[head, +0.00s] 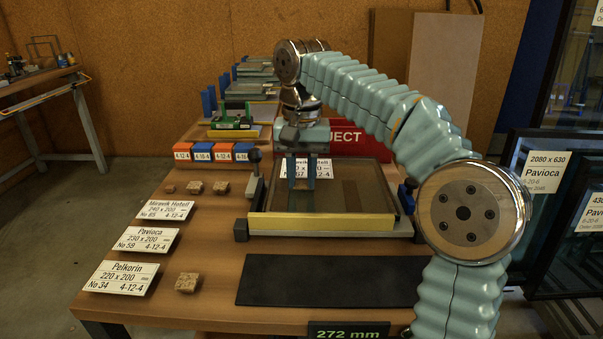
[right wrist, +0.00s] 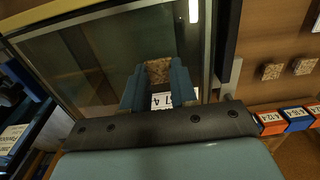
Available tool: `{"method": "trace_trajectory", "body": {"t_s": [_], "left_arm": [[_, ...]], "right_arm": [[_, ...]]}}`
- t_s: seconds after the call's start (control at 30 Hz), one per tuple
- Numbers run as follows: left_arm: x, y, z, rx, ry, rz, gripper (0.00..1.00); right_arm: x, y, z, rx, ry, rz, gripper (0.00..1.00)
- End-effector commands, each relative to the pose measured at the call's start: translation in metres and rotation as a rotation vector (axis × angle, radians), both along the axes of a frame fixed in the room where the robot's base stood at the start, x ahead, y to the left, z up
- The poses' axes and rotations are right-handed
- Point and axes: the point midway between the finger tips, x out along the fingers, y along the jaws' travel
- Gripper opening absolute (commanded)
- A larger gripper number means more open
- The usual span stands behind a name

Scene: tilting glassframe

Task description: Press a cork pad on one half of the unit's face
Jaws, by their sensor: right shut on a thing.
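The glass unit (head: 345,200) lies on the tilting frame, its yellow-brass front edge (head: 322,224) toward me. It also shows in the right wrist view (right wrist: 95,60). My right gripper (head: 301,186) points down over the unit's left half. In the right wrist view its blue fingers (right wrist: 158,88) are shut on a brown cork pad (right wrist: 157,70). I cannot tell whether the pad touches the glass. A white label (head: 320,168) on the unit is partly hidden by the gripper. My left gripper is not in view.
Loose cork pads lie left of the frame, one nearer the front (head: 187,282). Label cards (head: 122,277) line the table's left side. A black mat (head: 320,281) lies in front. Orange and blue blocks (head: 202,152) stand behind. A red reject sign (head: 355,141) stands behind the frame.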

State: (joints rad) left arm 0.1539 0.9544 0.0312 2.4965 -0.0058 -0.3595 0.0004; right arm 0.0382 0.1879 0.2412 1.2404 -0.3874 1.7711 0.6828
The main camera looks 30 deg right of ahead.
Motion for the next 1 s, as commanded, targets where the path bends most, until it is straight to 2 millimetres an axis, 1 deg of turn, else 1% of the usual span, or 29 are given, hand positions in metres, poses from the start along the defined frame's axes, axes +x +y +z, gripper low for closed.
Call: {"method": "trace_trajectory", "body": {"t_s": [0.4,0.43,0.6,0.63,0.87,0.97,1.0], "left_arm": [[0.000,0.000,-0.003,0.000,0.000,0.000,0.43],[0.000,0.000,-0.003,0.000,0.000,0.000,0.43],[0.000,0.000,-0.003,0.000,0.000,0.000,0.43],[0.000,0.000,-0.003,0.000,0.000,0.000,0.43],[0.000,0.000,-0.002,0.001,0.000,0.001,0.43],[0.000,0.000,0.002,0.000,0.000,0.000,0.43],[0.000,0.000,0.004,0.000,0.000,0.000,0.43]], "right_arm": [[0.000,0.000,-0.005,-0.001,-0.001,0.000,0.00],[0.000,0.000,-0.005,-0.001,-0.001,0.000,0.29],[0.000,0.000,-0.005,0.000,0.000,0.000,0.55],[0.000,0.000,-0.005,0.000,0.000,0.000,0.57],[0.000,0.000,-0.004,0.000,0.000,0.000,0.57],[0.001,0.000,0.006,0.001,-0.003,0.000,0.57],[0.001,0.000,0.013,0.001,-0.003,0.001,0.57]]}}
